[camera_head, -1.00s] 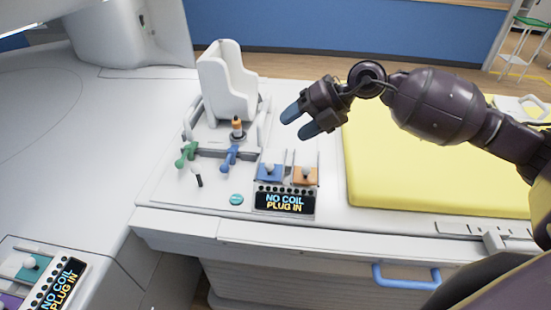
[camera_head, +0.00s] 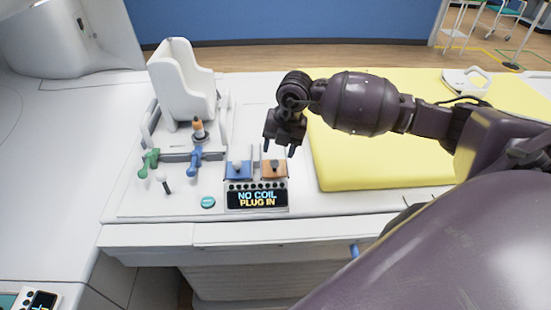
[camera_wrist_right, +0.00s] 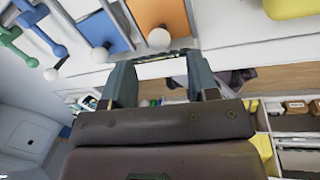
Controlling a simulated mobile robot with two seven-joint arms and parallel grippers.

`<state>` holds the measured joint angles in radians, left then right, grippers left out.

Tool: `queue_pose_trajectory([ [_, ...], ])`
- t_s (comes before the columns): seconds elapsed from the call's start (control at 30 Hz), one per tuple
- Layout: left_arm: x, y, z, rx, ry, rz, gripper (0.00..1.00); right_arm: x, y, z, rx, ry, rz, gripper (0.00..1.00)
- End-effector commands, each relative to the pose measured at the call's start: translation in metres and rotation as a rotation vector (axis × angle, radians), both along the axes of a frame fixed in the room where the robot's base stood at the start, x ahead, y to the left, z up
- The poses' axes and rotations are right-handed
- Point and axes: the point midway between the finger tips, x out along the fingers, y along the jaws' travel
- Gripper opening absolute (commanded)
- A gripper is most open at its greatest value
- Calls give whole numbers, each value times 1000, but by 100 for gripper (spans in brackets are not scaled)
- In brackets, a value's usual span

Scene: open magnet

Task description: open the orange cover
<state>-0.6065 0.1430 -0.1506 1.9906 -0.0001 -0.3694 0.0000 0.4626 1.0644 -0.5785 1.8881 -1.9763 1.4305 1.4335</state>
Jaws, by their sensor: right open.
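The orange cover (camera_head: 273,171) sits at the right end of a small panel, above the "NO COIL PLUG IN" display (camera_head: 257,198). It appears closed. In the right wrist view the orange cover (camera_wrist_right: 160,14) is at the top, with a round white knob (camera_wrist_right: 158,39) at its near edge. My right gripper (camera_head: 280,149) points down just above and behind the orange cover in the head view. In the wrist view its two fingers (camera_wrist_right: 162,78) are spread apart with nothing between them, and the knob lies just beyond the tips. My left gripper is not in view.
A blue cover (camera_head: 237,171) sits just left of the orange one. Blue (camera_head: 196,162) and green (camera_head: 149,161) levers and a white chair-shaped holder (camera_head: 182,82) stand further left. A yellow pad (camera_head: 345,165) lies to the right.

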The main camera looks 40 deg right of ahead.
Motion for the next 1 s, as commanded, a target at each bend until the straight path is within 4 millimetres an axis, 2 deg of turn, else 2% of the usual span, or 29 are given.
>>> queue_pose_trajectory([
  [0.1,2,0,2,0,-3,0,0,2,3,-19,2,2,-2,54],
  [0.3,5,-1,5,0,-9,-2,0,6,6,-41,1,0,0,54],
  [0.5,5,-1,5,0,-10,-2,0,7,7,-49,1,0,0,54],
  [0.73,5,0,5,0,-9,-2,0,7,7,-49,1,-1,1,54],
  [1.0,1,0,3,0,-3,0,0,7,7,-49,1,-1,1,14],
])
